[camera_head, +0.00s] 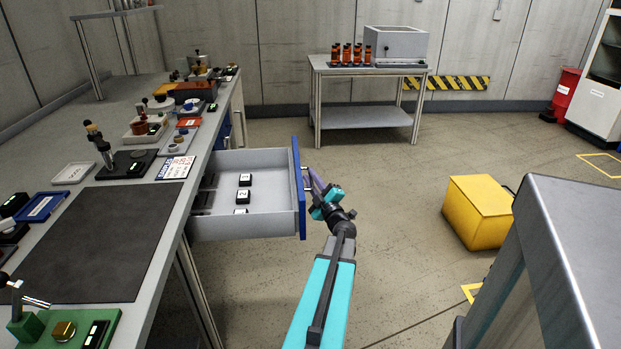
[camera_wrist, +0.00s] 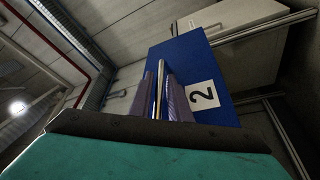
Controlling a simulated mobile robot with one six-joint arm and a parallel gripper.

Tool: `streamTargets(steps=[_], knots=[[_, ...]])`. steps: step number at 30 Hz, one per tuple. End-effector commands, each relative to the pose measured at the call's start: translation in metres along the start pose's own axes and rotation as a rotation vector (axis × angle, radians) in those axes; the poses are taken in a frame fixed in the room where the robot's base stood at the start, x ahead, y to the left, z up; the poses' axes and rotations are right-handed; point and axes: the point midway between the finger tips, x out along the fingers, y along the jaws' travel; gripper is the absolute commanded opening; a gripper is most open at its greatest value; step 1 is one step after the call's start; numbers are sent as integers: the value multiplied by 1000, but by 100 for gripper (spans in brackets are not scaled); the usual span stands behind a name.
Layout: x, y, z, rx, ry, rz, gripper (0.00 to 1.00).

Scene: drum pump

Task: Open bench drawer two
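Bench drawer two (camera_head: 255,222) is pulled well out from the bench at left, and its grey inside shows in the head view. Its blue front (camera_head: 297,190) faces right; in the wrist view the blue front (camera_wrist: 190,60) carries a white label with a "2" (camera_wrist: 203,95). My gripper (camera_head: 312,184) is at the outer side of this front. In the wrist view its purple fingers (camera_wrist: 165,98) lie on both sides of the slim metal handle (camera_wrist: 160,88) and appear closed on it. The exact finger contact is hard to see.
The drawer holds small black blocks with white labels (camera_head: 244,180). The bench top (camera_head: 150,245) carries a dark mat, trays and parts. A yellow box (camera_head: 478,212) stands on the floor at right, near a grey table (camera_head: 580,230). Floor between the drawer and the box is clear.

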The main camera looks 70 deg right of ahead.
Motion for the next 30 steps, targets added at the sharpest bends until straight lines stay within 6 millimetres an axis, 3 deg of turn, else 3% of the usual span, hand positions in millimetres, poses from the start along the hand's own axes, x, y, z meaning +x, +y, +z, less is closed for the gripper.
streamTargets(steps=[24, 30], knots=[[-107, 1, -2, 1, -1, 2, 17], [-126, 1, -1, 1, 0, 2, 17]])
